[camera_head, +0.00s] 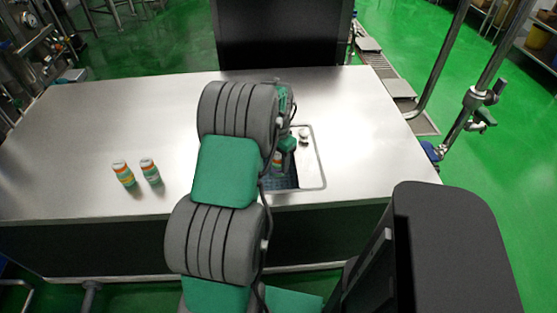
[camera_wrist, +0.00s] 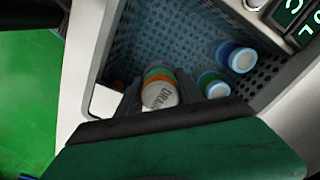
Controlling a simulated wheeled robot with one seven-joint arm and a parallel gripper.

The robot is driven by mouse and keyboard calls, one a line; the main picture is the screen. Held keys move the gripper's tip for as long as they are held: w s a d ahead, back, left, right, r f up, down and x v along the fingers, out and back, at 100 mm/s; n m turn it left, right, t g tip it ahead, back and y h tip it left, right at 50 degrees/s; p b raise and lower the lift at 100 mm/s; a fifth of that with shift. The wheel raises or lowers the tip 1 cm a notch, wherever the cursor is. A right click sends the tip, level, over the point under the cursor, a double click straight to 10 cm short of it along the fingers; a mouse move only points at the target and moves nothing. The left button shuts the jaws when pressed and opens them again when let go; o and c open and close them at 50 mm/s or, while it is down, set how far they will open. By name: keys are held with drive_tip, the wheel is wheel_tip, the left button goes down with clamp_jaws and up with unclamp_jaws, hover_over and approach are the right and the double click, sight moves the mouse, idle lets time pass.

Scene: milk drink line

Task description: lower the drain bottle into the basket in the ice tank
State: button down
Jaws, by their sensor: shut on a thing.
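The drain bottle (camera_wrist: 159,93) has a pale cap with partly readable dark lettering and green and orange bands. In the wrist view my gripper (camera_wrist: 157,88) is shut on it, one dark finger on each side. The bottle is over or inside the ice tank (camera_wrist: 106,60), near one wall; how deep it sits is hard to tell. The basket (camera_wrist: 268,72) is a dark perforated grid inside the tank. In the head view the tank opening (camera_head: 316,170) is partly hidden by my arm, and an orange-banded bottle (camera_head: 277,159) shows there.
Two orange-and-green bottles, one here (camera_head: 123,173) and one here (camera_head: 150,170), stand on the steel counter (camera_head: 75,130). The counter's left is otherwise clear.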

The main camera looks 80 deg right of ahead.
wheel_tip(320, 180, down, 14)
drive_tip(key=b, duration=0.8)
drive_tip(key=shift+r, duration=0.2)
idle(0.8)
drive_tip(key=shift+f+b, duration=1.5)
drive_tip(key=shift+f, duration=1)
idle(1.3)
drive_tip(key=c, duration=0.7)
unclamp_jaws()
